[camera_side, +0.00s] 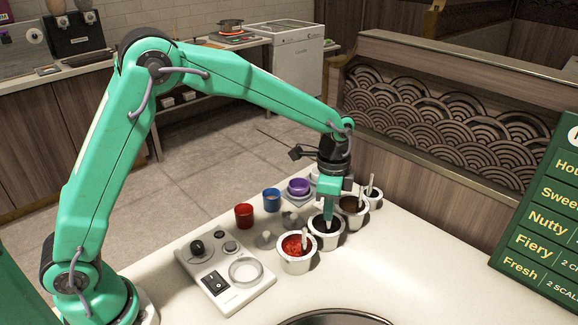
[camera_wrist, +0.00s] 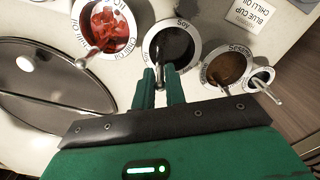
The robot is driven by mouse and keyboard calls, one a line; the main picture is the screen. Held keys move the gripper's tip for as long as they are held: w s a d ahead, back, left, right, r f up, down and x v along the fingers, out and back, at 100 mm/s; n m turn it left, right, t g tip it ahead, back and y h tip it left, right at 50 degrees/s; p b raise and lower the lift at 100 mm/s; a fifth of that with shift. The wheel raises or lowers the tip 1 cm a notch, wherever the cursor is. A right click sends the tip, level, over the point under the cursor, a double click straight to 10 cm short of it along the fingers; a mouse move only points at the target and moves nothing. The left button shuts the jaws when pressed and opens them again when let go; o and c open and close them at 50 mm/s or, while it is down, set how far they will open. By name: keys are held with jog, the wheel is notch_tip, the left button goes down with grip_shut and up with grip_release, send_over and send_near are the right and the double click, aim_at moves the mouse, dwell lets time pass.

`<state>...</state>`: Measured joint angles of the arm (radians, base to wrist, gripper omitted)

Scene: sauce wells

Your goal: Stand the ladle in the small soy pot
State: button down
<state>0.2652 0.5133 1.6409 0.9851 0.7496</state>
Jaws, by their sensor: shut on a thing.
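The small soy pot (camera_side: 325,243) is white with dark sauce inside. My gripper (camera_side: 328,212) points down over this pot. In the wrist view my gripper (camera_wrist: 161,74) is shut on the ladle (camera_wrist: 161,72), a thin pale handle between the two green fingertips. The handle shows at the pot's near rim, in line with its opening. The ladle's lower end is hidden, so I cannot tell how deep it reaches.
A chili oil pot (camera_side: 296,265) stands left of the soy pot. A sesame pot (camera_side: 352,222) and a smaller pot (camera_side: 373,203) stand right, with handles sticking up.

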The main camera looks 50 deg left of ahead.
jog(key=shift+f, duration=0.5)
dwell(0.7)
jog(key=c, duration=0.7)
grip_release()
jog(key=shift+r, duration=0.15)
jog(key=shift+r, duration=4.35)
jog(key=shift+r, duration=0.1)
